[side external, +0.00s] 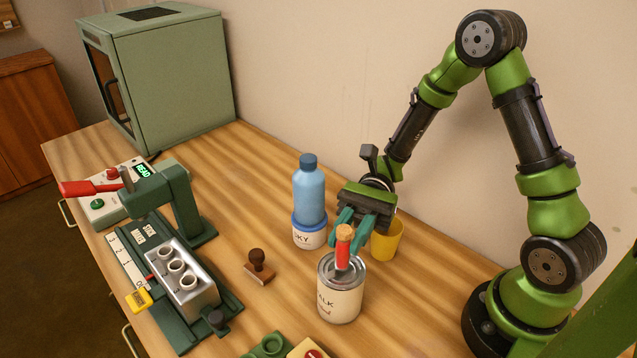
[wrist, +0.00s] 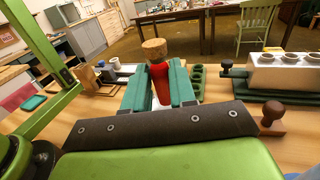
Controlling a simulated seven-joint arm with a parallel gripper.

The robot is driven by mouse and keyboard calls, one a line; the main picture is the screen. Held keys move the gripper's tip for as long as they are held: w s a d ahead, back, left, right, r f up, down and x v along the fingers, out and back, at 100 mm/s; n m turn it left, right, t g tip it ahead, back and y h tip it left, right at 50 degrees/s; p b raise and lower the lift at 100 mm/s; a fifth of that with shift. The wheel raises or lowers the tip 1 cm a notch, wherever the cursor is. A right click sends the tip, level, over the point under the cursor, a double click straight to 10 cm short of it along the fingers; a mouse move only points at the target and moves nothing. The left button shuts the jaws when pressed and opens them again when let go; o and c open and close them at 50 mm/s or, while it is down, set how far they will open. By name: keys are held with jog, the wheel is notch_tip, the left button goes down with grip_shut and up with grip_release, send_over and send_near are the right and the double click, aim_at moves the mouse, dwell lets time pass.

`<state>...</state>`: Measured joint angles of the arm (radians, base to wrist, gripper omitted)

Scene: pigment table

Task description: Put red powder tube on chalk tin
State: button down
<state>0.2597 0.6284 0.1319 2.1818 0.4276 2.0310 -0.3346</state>
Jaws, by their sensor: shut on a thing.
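The red powder tube (side external: 343,251) has a cork stopper and stands upright between the green fingers of my gripper (side external: 356,231). My gripper is shut on it, and the tube also shows between the fingers in the wrist view (wrist: 160,82). The chalk tin (side external: 341,300) is a cream can with a grey metal rim and dark lettering, standing on the table. In the side view the tube's lower end overlaps the tin's top. I cannot tell whether it touches the tin or hangs just above it.
A blue bottle (side external: 309,192) stands on the sky tin (side external: 309,234), left of my gripper. A yellow cup (side external: 387,242) is close behind the fingers. A wooden stamp (side external: 258,266), a green press (side external: 172,200) and a metal block with cups (side external: 183,280) stand to the left.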

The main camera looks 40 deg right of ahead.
jog(key=shift+f, duration=0.25)
jog(key=shift+f, duration=0.15)
jog(key=c, duration=0.9)
grip_release()
